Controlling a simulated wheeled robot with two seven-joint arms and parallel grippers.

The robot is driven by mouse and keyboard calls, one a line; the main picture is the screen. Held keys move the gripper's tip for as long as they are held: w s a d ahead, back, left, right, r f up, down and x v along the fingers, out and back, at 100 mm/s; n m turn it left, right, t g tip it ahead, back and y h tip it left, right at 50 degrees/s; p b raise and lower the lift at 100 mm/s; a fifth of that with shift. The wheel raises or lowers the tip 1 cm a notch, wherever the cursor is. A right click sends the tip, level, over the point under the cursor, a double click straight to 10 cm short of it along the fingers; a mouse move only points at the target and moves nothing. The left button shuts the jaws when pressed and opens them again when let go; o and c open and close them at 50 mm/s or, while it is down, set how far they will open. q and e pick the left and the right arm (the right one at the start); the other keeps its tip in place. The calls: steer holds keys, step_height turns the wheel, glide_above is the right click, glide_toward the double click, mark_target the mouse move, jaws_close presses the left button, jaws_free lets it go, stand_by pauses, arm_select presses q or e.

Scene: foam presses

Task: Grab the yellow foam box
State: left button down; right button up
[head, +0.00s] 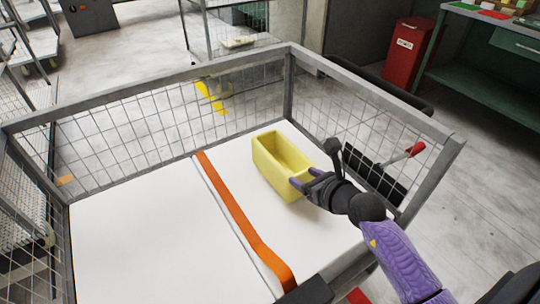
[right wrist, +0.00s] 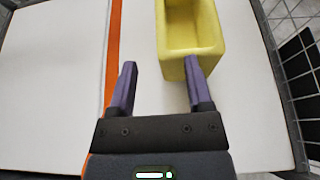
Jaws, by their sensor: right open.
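The yellow foam box (head: 268,158) is an open-topped, hollow block on the white surface inside a wire-mesh cart, right of the orange strip. It also shows in the right wrist view (right wrist: 208,38), cut off by the top edge. My right gripper (head: 304,178) is at the near right end of the box, and its fingers are apart. In the right wrist view one purple finger (right wrist: 192,80) overlaps the box's near wall and the other (right wrist: 125,85) is left of the box over white surface. I cannot tell whether the finger touches the wall. My left gripper is not in view.
The cart's metal mesh walls (head: 376,95) rise around the white surface (head: 140,235). An orange strip (head: 240,220) runs across it. The surface left of the strip is clear. A red bin (head: 405,55) and a green workbench (head: 480,75) stand beyond the cart.

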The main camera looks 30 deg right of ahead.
mark_target(283, 170)
steer(key=b+x, duration=0.2)
steer(key=x, duration=0.1)
steer(key=f+b+x, duration=0.1)
steer(key=b+x, duration=0.1)
steer(key=x, duration=0.1)
steer(key=b+x, duration=0.2)
steer(key=x, duration=0.1)
steer(key=shift+s+f, duration=0.4)
steer(key=shift+w, duration=0.4)
steer(key=shift+a+r, duration=0.1)
steer(key=shift+r, duration=0.05)
steer(key=c, duration=0.3)
jaws_close()
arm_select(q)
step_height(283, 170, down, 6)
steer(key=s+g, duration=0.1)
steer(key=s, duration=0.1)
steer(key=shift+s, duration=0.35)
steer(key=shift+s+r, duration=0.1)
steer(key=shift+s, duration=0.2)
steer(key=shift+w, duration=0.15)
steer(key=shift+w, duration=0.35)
